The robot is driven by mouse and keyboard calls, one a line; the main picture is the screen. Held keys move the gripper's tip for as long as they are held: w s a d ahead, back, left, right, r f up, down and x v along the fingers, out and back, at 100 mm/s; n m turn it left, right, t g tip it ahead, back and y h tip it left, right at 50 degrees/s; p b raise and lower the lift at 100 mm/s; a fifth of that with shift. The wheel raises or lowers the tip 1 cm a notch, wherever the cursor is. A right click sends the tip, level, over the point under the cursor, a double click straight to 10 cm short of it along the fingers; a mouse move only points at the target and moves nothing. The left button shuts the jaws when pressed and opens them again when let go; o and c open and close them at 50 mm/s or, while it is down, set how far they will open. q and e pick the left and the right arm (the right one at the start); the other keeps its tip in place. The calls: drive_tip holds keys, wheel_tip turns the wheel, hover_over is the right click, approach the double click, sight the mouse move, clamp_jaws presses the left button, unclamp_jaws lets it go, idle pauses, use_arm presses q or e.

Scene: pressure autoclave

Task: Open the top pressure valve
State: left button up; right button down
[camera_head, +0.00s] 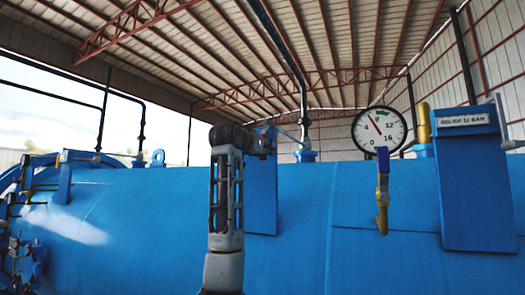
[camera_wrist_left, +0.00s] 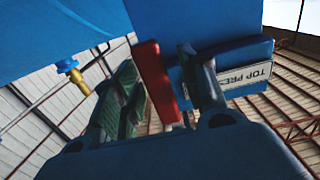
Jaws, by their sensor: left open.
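The top pressure valve's red handle (camera_wrist_left: 158,88) shows in the left wrist view, beside a blue box with a white label (camera_wrist_left: 247,80) reading "TOP PRES…". My left gripper (camera_wrist_left: 160,66) is open, with one finger on each side of the red handle. The handle lies nearer the right finger; I cannot tell if they touch. In the head view my left arm (camera_head: 226,195) rises in front of a blue box (camera_head: 262,195), and the red handle is hidden there. The fingers are not clear in that view. My right gripper is in neither view.
The blue autoclave body (camera_head: 130,215) fills the lower head view. To the right are a pressure gauge (camera_head: 379,130), a yellow-and-blue valve lever (camera_head: 382,195), a brass fitting (camera_head: 424,122) and another labelled blue box (camera_head: 478,190). The wrist view also shows a brass fitting (camera_wrist_left: 78,78).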

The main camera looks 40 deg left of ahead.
use_arm(q)
drive_tip(key=shift+s, duration=0.1)
drive_tip(key=v, duration=1.2)
idle(0.8)
